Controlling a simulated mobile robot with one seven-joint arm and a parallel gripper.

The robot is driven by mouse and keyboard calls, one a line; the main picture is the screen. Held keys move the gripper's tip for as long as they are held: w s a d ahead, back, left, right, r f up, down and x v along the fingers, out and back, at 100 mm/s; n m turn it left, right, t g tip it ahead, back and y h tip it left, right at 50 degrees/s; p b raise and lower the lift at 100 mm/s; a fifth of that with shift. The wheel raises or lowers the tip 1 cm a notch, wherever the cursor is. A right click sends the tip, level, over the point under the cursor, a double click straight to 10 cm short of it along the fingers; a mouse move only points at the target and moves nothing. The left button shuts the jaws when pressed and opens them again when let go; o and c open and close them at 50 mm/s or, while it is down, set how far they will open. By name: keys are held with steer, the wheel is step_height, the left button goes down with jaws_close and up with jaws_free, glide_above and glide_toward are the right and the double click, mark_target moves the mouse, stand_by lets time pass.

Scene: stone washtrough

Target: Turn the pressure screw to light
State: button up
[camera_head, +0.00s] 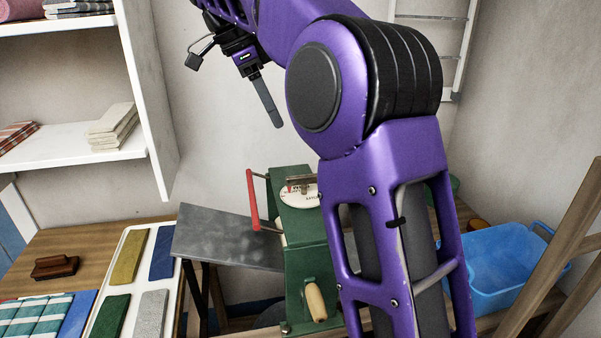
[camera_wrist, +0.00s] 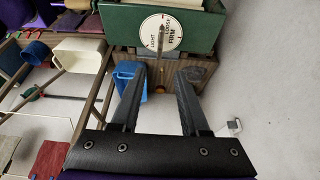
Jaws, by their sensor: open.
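The green machine (camera_head: 303,265) stands right of centre in the head view, partly hidden behind my arm. On its top is a round white dial (camera_head: 302,196) with a small screw handle (camera_head: 298,182) over it. In the wrist view the dial (camera_wrist: 152,40) shows near the top, marked LIGHT on the left and FIRM on the right. A thin dark pointer or bar crosses it; its exact setting is hard to read. My gripper (camera_wrist: 160,74) is open and empty, its fingers apart from the dial. In the head view it hangs above and left of the machine (camera_head: 267,97).
A red lever (camera_head: 252,200) sticks up on the machine's left, and a wooden crank handle (camera_head: 316,302) is on its front. A grey board (camera_head: 225,240) extends left. A blue tub (camera_head: 500,270) stands right. White shelves (camera_head: 70,150) are left. Space above the machine looks free.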

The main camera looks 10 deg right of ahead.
mark_target(304, 175)
steer(key=b+x, duration=0.3)
steer(key=x, duration=1.1)
steer(key=shift+f, duration=0.35)
jaws_close()
